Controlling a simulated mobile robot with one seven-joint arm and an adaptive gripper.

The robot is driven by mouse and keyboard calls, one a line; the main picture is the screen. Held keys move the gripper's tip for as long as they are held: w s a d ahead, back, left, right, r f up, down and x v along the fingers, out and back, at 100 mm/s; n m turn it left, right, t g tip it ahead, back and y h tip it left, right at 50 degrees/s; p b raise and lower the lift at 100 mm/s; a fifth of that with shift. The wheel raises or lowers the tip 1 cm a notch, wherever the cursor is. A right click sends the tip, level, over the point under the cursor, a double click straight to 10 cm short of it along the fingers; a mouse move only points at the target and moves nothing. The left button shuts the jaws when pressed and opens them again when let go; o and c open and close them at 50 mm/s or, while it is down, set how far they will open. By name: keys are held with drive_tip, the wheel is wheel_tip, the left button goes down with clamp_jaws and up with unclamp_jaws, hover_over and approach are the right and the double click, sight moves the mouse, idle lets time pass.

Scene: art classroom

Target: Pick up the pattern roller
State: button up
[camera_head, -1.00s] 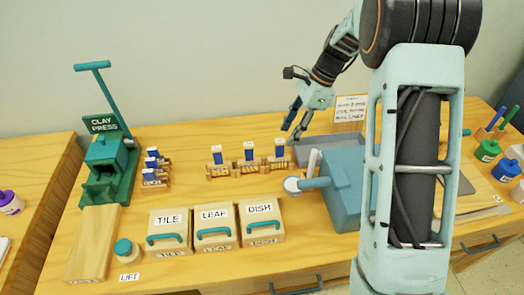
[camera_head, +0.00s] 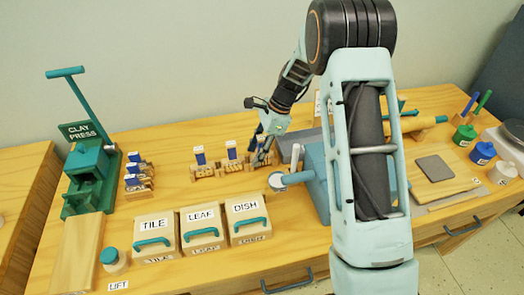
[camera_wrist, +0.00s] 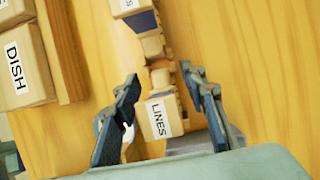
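Several small wooden pattern rollers with blue and white tags stand on the table. Three are in a row at the middle (camera_head: 232,163). In the wrist view, the one tagged LINES (camera_wrist: 160,119) lies between the fingers of my gripper (camera_wrist: 160,78). The fingers are spread with visible gaps on both sides of it, so my gripper is open and holds nothing. In the head view my gripper (camera_head: 263,152) is low at the right end of the middle row and partly covers the rightmost roller.
A teal box with a lever (camera_head: 315,180) stands close right of the row, partly behind my arm. The TILE, LEAF and DISH boxes (camera_head: 200,231) are in front. A green clay press (camera_head: 88,165) stands left. A rolling pin (camera_head: 420,123) and paint pots (camera_head: 482,152) are at right.

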clamp_jaws()
idle(0.4)
